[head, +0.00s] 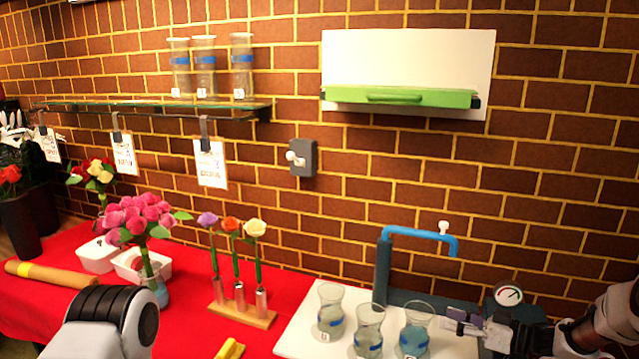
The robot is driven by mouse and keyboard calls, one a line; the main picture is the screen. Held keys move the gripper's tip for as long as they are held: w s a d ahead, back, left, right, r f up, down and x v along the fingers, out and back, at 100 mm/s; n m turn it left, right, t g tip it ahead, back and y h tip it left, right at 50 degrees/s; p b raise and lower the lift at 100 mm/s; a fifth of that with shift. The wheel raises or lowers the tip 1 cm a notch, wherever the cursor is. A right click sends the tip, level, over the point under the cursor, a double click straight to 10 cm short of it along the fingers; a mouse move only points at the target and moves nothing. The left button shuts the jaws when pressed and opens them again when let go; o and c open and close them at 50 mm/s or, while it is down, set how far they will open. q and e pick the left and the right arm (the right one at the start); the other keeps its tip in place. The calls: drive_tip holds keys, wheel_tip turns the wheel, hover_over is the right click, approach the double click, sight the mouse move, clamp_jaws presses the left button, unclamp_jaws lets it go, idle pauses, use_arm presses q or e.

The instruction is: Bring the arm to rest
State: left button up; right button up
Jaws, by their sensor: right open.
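My right arm comes in from the lower right. Its gripper (456,321) is open and empty, with its fingertips close to the right-hand glass vase on a white tray (296,338). I cannot tell whether they touch it. The tray carries three glass vases with blue bands: a left one (331,312), a middle one (368,332) and a right one (415,329) that looks filled with blue. A link of my left arm shows at the lower left; its gripper is out of view.
A blue tap (420,236) on a dark stand rises behind the tray, with a gauge (508,294) to its right. A wooden stand (243,314) holds three single flowers. A pink bouquet (137,218) stands left. A glass shelf (150,108) and a green-fronted wall unit (400,97) jut from the brick wall.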

drive_tip(key=s+a+f+m+g+h, duration=0.1)
drive_tip(key=s+a+f+m+h, duration=0.15)
drive_tip(key=s+a+f, duration=0.35)
drive_tip(key=s+a+f+m+h, duration=0.1)
drive_tip(key=s+a+f+m, duration=0.2)
drive_tip(key=a+f, duration=0.35)
drive_tip(key=s+f+m+g+h, duration=0.2)
drive_tip(key=s+f+g+h, duration=0.1)
drive_tip(key=s+f, duration=0.75)
drive_tip(key=s+d+g+h, duration=0.3)
drive_tip(key=s+d, duration=0.1)
drive_tip(key=s, duration=0.7)
drive_tip(key=s+d+f+g+h, duration=0.1)
drive_tip(key=s+d+g+h, duration=0.2)
drive_tip(key=s, duration=0.8)
drive_tip(key=shift+s+d+h, duration=0.3)
drive_tip(key=shift+d+h, duration=0.05)
drive_tip(key=shift+d, duration=0.05)
drive_tip(key=shift+m, duration=0.25)
